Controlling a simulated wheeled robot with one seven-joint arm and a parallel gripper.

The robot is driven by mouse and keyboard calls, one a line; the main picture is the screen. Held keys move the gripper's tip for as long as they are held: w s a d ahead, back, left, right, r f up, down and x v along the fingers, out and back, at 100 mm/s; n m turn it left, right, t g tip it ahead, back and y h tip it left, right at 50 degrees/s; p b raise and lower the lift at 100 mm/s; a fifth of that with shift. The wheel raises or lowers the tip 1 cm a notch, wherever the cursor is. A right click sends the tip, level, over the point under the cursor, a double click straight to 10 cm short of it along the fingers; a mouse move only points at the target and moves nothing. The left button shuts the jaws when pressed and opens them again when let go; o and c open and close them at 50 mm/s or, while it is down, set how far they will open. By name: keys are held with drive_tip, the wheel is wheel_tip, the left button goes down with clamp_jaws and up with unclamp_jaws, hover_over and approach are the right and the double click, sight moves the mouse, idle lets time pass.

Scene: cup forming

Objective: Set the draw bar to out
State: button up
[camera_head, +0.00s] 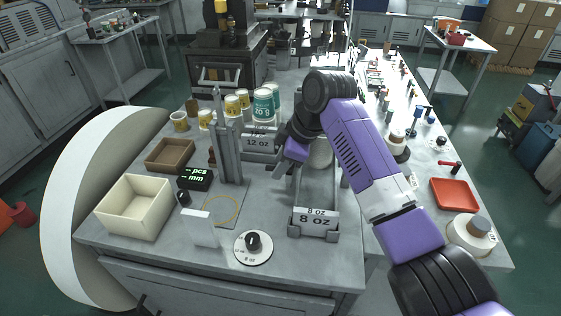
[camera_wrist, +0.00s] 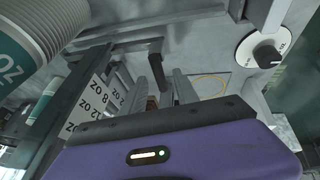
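My gripper (camera_head: 281,168) hangs low over the middle of the bench, left of the purple forearm, behind the 8 oz holder. In the wrist view its two grey fingers (camera_wrist: 168,88) stand apart. A dark L-shaped bar (camera_wrist: 137,50), which looks like the draw bar, reaches in from the left. Its bent end comes down between or just beyond the fingers; I cannot tell whether they touch it. In the head view my arm hides this bar. No in or out mark on it is readable.
A dial with a black knob (camera_head: 253,243) is at the front edge. An 8 oz holder (camera_head: 314,224) stands right of it, and a grey upright post (camera_head: 229,150) left of my gripper. A cream box (camera_head: 134,207), brown tray (camera_head: 170,154) and red tray (camera_head: 455,195) lie farther out.

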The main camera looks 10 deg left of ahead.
clamp_jaws()
idle(1.4)
